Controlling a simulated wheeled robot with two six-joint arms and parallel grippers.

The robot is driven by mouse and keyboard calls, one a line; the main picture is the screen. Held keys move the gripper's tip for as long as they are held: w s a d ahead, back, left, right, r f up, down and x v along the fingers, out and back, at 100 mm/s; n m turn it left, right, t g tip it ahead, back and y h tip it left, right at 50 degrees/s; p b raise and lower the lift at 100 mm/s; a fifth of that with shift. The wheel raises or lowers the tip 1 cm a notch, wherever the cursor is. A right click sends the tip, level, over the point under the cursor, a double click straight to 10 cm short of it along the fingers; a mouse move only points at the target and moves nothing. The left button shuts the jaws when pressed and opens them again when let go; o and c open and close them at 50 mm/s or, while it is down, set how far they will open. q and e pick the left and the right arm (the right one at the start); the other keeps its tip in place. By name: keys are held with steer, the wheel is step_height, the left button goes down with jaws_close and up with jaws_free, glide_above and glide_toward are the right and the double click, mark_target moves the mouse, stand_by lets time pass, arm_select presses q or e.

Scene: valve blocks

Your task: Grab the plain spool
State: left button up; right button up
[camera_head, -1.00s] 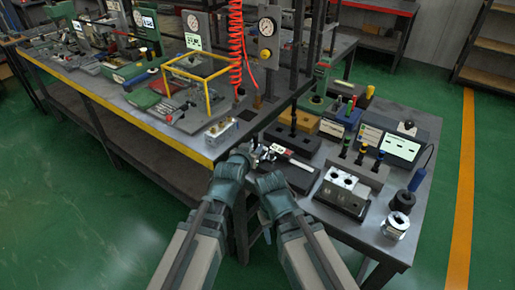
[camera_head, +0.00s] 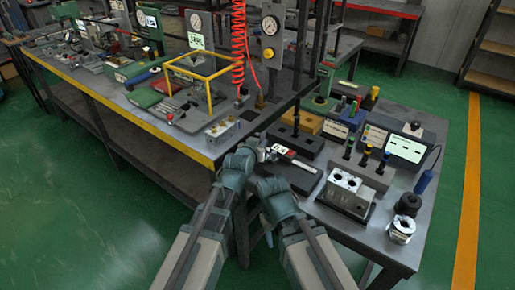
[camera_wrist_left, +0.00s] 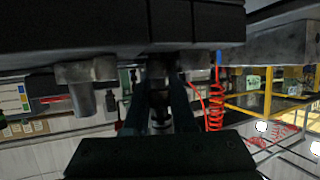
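A silver valve block (camera_head: 347,190) sits on the right bench's front. A black ring part (camera_head: 408,203) and a silver part (camera_head: 401,229) stand at its right. A tall bench (camera_head: 190,148) borders the left.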

arm_select(q)
jaws_close()
steer(key=shift+r, duration=0.15)
step_height(320, 180, up, 18)
steer(key=p, duration=1.8)
